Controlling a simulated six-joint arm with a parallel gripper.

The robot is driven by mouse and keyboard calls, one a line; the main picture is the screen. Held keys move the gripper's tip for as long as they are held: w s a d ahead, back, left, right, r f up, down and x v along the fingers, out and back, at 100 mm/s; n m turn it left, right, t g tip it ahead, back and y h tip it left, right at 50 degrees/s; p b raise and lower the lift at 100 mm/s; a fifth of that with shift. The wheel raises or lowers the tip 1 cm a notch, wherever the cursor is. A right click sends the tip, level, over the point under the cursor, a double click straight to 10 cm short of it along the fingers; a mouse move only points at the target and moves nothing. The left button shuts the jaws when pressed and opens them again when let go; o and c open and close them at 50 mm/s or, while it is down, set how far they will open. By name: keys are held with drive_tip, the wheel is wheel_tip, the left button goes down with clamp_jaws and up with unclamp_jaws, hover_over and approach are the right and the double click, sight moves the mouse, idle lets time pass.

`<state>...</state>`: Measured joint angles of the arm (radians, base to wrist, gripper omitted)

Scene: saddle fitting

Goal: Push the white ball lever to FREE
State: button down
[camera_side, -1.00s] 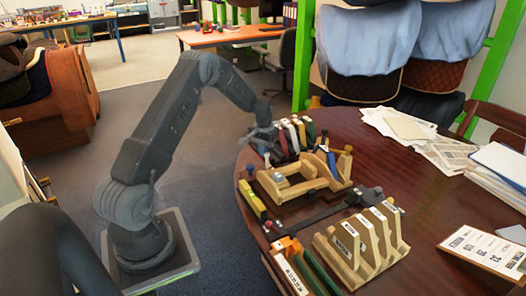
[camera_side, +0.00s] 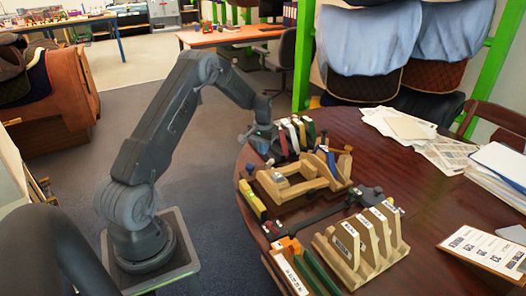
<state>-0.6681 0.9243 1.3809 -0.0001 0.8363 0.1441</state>
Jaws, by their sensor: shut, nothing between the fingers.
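The wooden saddle fixture (camera_side: 290,188) lies on the round table, with upright posts and dark knobs at its right end. No FREE marking is readable. My gripper (camera_side: 262,146) is shut and empty, above the table's far left edge. It is behind the fixture and just left of the coloured slats; its fingertips are small and hard to make out.
A rack of coloured slats (camera_side: 298,134) stands close to the right of my gripper. A dark bar (camera_side: 325,209) and a wooden slotted rack (camera_side: 350,262) lie nearer the camera. Papers (camera_side: 425,140) cover the far right; the table's right middle is clear.

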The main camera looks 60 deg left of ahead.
wheel_tip(320, 180, up, 6)
idle(0.7)
drive_tip(key=shift+r, duration=0.15)
drive_tip(key=s+d+r+m+t, duration=0.1)
drive_tip(key=s+d+r, duration=0.2)
drive_tip(key=d+r, duration=0.65)
drive_tip(key=s+d+r+m+t, duration=0.1)
drive_tip(key=s+d+r+m, duration=0.1)
drive_tip(key=d+r, duration=0.7)
drive_tip(key=s+d+r+m+t, duration=0.2)
drive_tip(key=s+d+m+t, duration=0.1)
drive_tip(key=s+d, duration=1.2)
drive_tip(key=s, duration=0.4)
drive_tip(key=shift+d+t, duration=0.15)
drive_tip(key=shift+t, duration=0.15)
